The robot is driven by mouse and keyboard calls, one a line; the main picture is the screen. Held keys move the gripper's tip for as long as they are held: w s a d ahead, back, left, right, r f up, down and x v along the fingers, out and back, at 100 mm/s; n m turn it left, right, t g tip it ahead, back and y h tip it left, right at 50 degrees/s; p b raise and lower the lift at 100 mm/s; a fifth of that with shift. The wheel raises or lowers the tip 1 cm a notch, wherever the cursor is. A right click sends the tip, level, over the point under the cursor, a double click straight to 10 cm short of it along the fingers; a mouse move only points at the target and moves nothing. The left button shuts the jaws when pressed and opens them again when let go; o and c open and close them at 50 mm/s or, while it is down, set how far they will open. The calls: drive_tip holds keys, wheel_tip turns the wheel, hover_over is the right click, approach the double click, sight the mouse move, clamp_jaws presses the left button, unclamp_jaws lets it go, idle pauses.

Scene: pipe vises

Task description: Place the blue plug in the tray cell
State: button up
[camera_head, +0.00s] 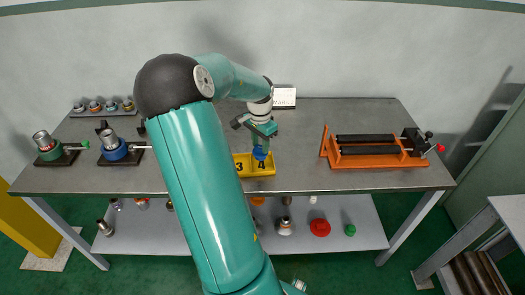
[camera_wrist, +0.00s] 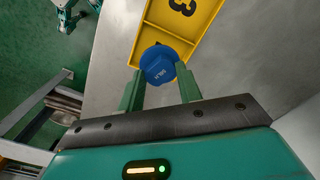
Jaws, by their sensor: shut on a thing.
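The blue plug (camera_head: 259,154) is in my gripper (camera_head: 261,146), over the yellow tray (camera_head: 264,171) near the front middle of the bench. In the wrist view, the blue plug (camera_wrist: 158,65) sits between the two green fingers of my gripper (camera_wrist: 160,82), its round face toward the camera. The yellow tray (camera_wrist: 148,40) shows behind the plug with a black 3 on it. In the head view, the numbers 3 and 4 show on the tray, the plug near the 4. The gap between plug and tray cannot be judged. My arm hides the tray's left part.
A green-based vise (camera_head: 48,157) and a blue-based vise (camera_head: 116,155) stand at the bench's left. An orange vise (camera_head: 375,161) stands at the right. A rack of small fittings (camera_head: 103,107) is at the back left. Bare bench (camera_head: 300,140) lies right of the tray.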

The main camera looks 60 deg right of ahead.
drive_tip(key=shift+s+d+f, duration=0.15)
drive_tip(key=shift+f, duration=0.15)
drive_tip(key=shift+s+d+f, duration=0.1)
drive_tip(key=shift+d+f, duration=0.05)
drive_tip(key=shift+f, duration=0.75)
drive_tip(key=shift+s+d+f, duration=0.1)
drive_tip(key=shift+f, duration=0.75)
drive_tip(key=shift+w+f, duration=0.1)
drive_tip(key=o, duration=1.1)
wheel_tip(320, 180, up, 12)
drive_tip(key=shift+r, duration=0.15)
